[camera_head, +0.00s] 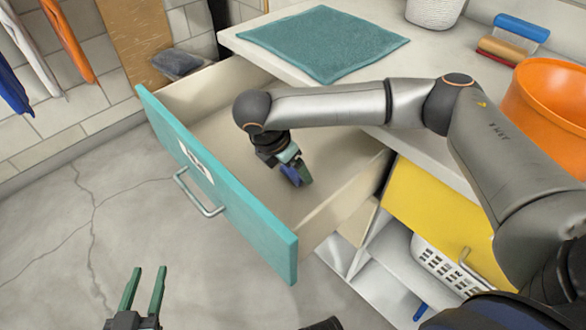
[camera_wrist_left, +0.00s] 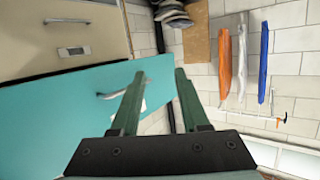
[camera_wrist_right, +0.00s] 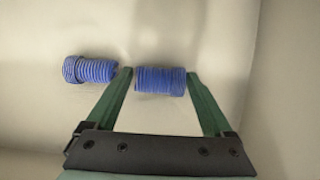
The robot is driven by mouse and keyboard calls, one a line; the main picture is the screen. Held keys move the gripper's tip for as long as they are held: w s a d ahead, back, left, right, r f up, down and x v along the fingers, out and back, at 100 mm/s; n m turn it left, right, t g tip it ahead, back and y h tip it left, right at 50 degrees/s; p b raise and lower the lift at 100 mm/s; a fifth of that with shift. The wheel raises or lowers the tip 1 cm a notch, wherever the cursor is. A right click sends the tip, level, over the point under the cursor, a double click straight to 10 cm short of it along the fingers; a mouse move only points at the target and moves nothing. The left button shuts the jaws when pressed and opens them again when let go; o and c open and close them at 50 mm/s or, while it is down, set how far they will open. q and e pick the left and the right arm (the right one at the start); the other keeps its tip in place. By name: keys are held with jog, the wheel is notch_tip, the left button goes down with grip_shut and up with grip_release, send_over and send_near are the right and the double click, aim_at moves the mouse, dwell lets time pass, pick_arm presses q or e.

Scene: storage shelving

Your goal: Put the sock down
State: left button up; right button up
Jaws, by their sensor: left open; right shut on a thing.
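A blue ribbed rolled sock (camera_wrist_right: 160,81) is held between the fingers of my right gripper (camera_wrist_right: 158,75) in the right wrist view. In the head view my right gripper (camera_head: 299,175) is inside the open teal-fronted drawer (camera_head: 218,188), low near the drawer floor. I cannot tell whether the held sock touches the floor. A second blue rolled sock (camera_wrist_right: 90,70) lies on the drawer floor just left of the held one. My left gripper (camera_head: 145,275) is open and empty, outside the drawer; the drawer front (camera_wrist_left: 60,115) shows beyond it in the left wrist view.
The countertop above carries a teal towel (camera_head: 325,42), an orange tub (camera_head: 550,105) and brushes (camera_head: 515,35). A yellow drawer front (camera_head: 440,215) and a white basket (camera_head: 448,262) are right of the open drawer. The rest of the visible drawer floor is clear.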

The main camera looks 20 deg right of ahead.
jog(key=shift+f, duration=0.35)
pick_arm(q)
jog(key=shift+w+r+t, duration=0.2)
jog(key=shift+r+t, duration=0.1)
jog(key=shift+r, duration=0.35)
jog(key=shift+s+f, duration=0.15)
jog(key=shift+f, duration=0.4)
pick_arm(e)
jog(key=o, duration=1.1)
jog(key=shift+f, duration=0.1)
